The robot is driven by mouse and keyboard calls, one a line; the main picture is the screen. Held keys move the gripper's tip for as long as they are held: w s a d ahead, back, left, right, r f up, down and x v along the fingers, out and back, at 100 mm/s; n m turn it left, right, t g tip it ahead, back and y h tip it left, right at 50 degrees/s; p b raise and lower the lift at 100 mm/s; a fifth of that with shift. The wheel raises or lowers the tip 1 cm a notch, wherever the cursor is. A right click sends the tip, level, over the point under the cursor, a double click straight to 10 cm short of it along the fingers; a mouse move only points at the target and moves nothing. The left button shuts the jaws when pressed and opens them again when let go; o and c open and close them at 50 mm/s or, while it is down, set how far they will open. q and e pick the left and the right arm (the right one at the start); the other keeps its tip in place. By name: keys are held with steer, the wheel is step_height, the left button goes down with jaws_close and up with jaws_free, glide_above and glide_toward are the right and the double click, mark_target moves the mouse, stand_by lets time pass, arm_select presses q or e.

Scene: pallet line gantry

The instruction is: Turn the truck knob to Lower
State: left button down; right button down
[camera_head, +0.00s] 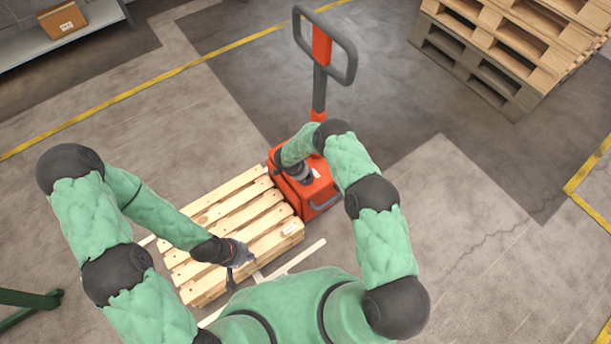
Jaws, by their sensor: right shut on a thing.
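The orange-red pallet truck (318,190) stands in the middle of the view, with its grey and orange handle (322,50) rising at the back. My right gripper (280,168) is at the top left of the truck's body, beside a dark grey cylindrical part (301,174). It is shut on the truck knob, which is mostly hidden by the hand and forearm. The knob's setting cannot be read. My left gripper (240,272) is over the near end of the wooden pallet (215,215), with its fingers apart and nothing between them.
The pallet lies directly left of the truck body. Stacked pallets (510,50) stand at the top right. A shelf (62,42) with a cardboard box (62,20) is at the top left. A green metal frame (28,300) is at the lower left. The floor right of the truck is clear.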

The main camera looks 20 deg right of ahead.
stand_by(0.4)
steer(key=c, duration=0.9)
jaws_free()
steer(key=v, duration=1.2)
steer(key=shift+d, duration=0.1)
